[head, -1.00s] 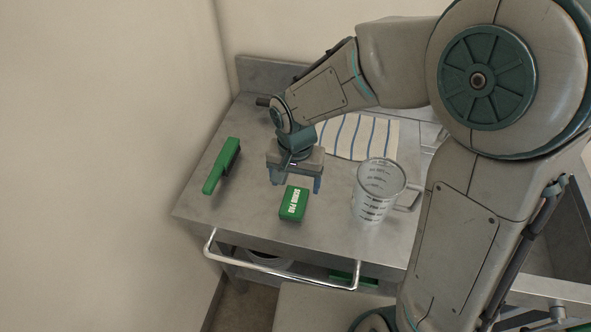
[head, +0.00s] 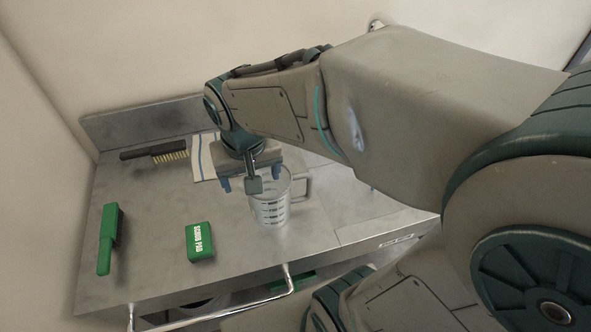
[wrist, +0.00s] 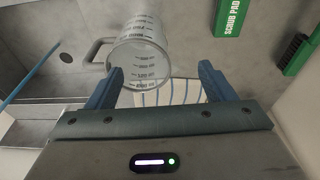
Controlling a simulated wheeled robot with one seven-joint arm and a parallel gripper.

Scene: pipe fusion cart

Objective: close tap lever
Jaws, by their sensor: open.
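My gripper (head: 254,184) is open and points down over the measuring jug's area of the counter. In the wrist view its two blue fingers (wrist: 161,70) stand apart with nothing held between them. The clear measuring jug (wrist: 138,48) shows just beyond the left finger; it also shows below the gripper in the head view (head: 271,210). I cannot make out the tap lever in either view. A small curved metal piece (head: 376,23) shows above my arm in the head view; I cannot tell if it belongs to the tap. My arm hides much of the right side.
A green scrub pad box (head: 200,242), a green-handled brush (head: 109,238) and a dark-handled brush (head: 152,151) lie on the metal counter (head: 150,216). A striped cloth (head: 203,160) lies behind the jug.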

